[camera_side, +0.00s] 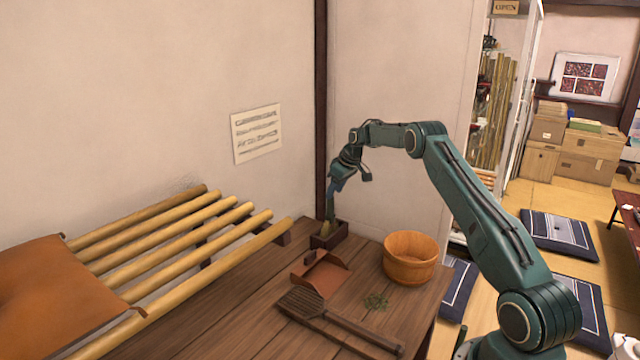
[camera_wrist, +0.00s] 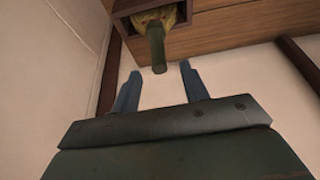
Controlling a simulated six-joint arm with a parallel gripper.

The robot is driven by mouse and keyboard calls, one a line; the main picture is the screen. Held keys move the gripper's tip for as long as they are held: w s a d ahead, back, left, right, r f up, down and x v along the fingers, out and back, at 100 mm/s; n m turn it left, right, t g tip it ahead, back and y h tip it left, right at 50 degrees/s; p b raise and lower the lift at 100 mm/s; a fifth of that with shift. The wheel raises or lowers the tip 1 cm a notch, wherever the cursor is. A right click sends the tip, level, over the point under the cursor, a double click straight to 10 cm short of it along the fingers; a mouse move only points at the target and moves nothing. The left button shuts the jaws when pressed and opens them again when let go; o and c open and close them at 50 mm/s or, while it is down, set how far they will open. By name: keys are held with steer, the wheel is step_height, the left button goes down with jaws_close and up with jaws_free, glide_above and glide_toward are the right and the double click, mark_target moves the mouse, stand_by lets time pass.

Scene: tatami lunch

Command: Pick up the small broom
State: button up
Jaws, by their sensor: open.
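The small broom (camera_side: 327,230) stands upright, a little tilted, in a small dark wooden box (camera_side: 329,242) at the back of the table. Its bristle part is yellowish and its handle is green. My gripper (camera_side: 334,188) is above it, pointing down, with its blue fingers by the top of the handle. In the wrist view the broom (camera_wrist: 156,48) juts out of the box (camera_wrist: 205,20) toward my open gripper (camera_wrist: 160,68). The handle's end appears in line with the gap between the fingertips; I cannot tell whether it is between them in depth.
A brown dustpan (camera_side: 320,272), a wooden tub (camera_side: 410,258), a dark slatted paddle-like tool (camera_side: 335,322) and some green leaf bits (camera_side: 376,302) are on the table. The wall stands close behind the box.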

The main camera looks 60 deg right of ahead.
glide_above(330, 219)
steer(key=d, duration=0.1)
steer(key=shift+w+f, duration=0.2)
steer(key=shift+f, duration=1)
steer(key=shift+w+f, duration=0.15)
steer(key=shift+f, duration=1)
jaws_close()
